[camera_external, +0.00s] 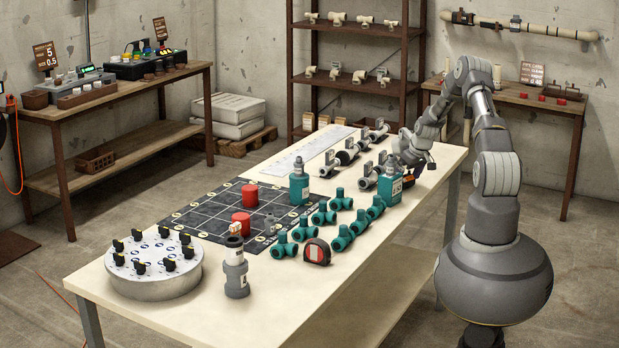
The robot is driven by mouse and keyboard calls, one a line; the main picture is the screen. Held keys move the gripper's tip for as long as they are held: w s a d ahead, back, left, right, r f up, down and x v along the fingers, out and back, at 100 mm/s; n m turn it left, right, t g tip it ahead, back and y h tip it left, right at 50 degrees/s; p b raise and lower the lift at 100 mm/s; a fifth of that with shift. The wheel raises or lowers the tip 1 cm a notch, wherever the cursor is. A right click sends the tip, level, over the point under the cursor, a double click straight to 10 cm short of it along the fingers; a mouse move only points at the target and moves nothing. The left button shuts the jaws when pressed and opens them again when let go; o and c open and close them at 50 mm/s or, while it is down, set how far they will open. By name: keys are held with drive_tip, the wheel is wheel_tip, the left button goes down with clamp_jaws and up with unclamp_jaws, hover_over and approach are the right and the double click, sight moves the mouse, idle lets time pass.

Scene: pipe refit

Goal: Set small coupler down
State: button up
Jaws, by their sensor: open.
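My gripper (426,166) is low over the right side of the table, just behind a teal bottle (389,186). It is open; I see nothing clearly held in it. A small dark and orange piece (408,180) lies just below it, partly hidden by the bottle. Several grey fittings lie in the back half of the table, among them one with an upright metal tab (328,164) and one beside the bottle (366,177). I cannot tell which piece is the small coupler. Contact between the gripper and the table is too small to make out.
Several teal tee fittings (342,238) and a red-faced gauge-like piece (317,251) stand in front. A black grid mat (200,215) holds red cylinders (241,223) and another teal bottle (299,188). A grey upright pipe (236,268) and a round knobbed base (154,268) are nearer. The front right tabletop is clear.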

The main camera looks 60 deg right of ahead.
drive_tip(key=p+v, duration=0.3)
drive_tip(key=v, duration=0.8)
drive_tip(key=w+a+r+n+t+h, duration=0.15)
drive_tip(key=w+a+r, duration=0.4)
drive_tip(key=r, duration=0.55)
drive_tip(key=w+a+r+t, duration=0.2)
drive_tip(key=w+a+r, duration=0.4)
drive_tip(key=r, duration=0.4)
drive_tip(key=w+a+r+n+t+h, duration=0.1)
drive_tip(key=w+a+r, duration=0.5)
drive_tip(key=r, duration=0.5)
drive_tip(key=s+a+r+n+t+y, duration=0.1)
drive_tip(key=s+a+r+t, duration=0.15)
drive_tip(key=a+r, duration=1.1)
drive_tip(key=s+a+r+t+y, duration=0.1)
drive_tip(key=s+a+r+t, duration=0.1)
drive_tip(key=s+a+r, duration=0.3)
drive_tip(key=s+a+r+t+y, duration=0.2)
drive_tip(key=s+a+r, duration=0.4)
drive_tip(key=r, duration=0.7)
drive_tip(key=shift+s+a+n, duration=0.2)
drive_tip(key=shift+a+n, duration=0.25)
drive_tip(key=shift+a, duration=0.6)
